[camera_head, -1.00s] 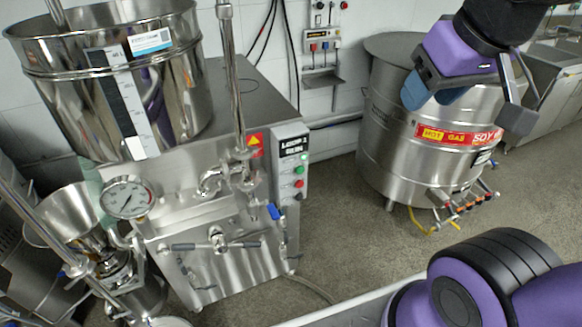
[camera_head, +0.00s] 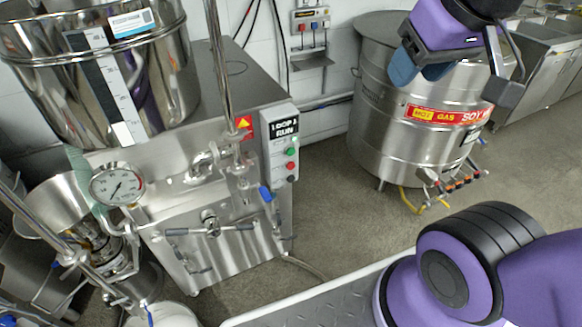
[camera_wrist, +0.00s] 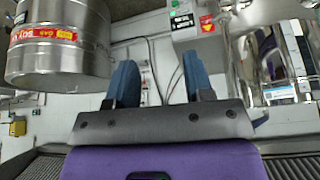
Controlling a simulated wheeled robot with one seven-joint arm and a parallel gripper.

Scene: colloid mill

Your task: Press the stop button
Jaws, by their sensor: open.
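A grey control panel (camera_head: 281,145) sits on the right front edge of the steel mill. It carries a dark label reading "LOOP A RUN", a green button (camera_head: 290,152), a red button (camera_head: 291,165) below it and a dark knob lower down. The button captions are too small to read. My gripper (camera_head: 420,70) is open and empty, in the air in front of the kettle, right of the panel and apart from it. In the wrist view, its blue fingers (camera_wrist: 160,82) are spread, with the panel (camera_wrist: 184,22) beyond and to the right, its buttons not clear.
A steel kettle (camera_head: 395,130) with a red "HOT GAS SOY" label stands at the right. The mill has a large steel hopper (camera_head: 165,75), a pressure gauge (camera_head: 117,184), a vertical pipe and blue-handled valves. Open floor (camera_head: 340,190) lies between mill and kettle.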

